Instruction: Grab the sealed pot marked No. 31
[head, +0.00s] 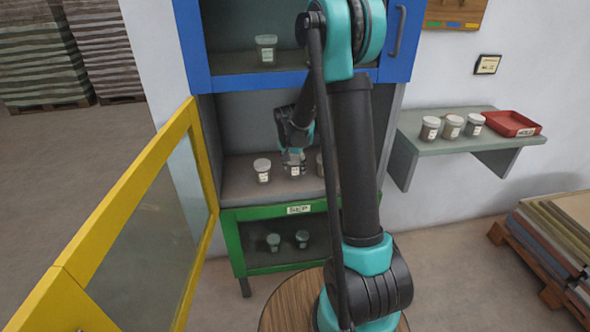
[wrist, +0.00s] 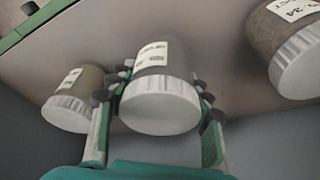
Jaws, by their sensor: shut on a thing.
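My gripper (head: 293,152) reaches into the middle compartment of the cabinet. Its fingers (wrist: 158,95) are shut around the sides of a white-lidded grey pot (wrist: 158,82), the middle one of the row. That pot (head: 295,170) also shows under my gripper in the head view. Its label is turned and too blurred to read, so I cannot tell whether it says No. 31. A pot to the right in the wrist view (wrist: 288,45) has a label reading 34. Another pot (wrist: 75,98) stands to the left, its label unreadable.
The yellow-framed glass door (head: 120,220) stands open at the left. A pot (head: 266,50) is on the blue upper shelf, and two are behind the green lower front (head: 235,240). Several pots and a red tray (head: 512,123) are on the wall shelf (head: 430,148).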

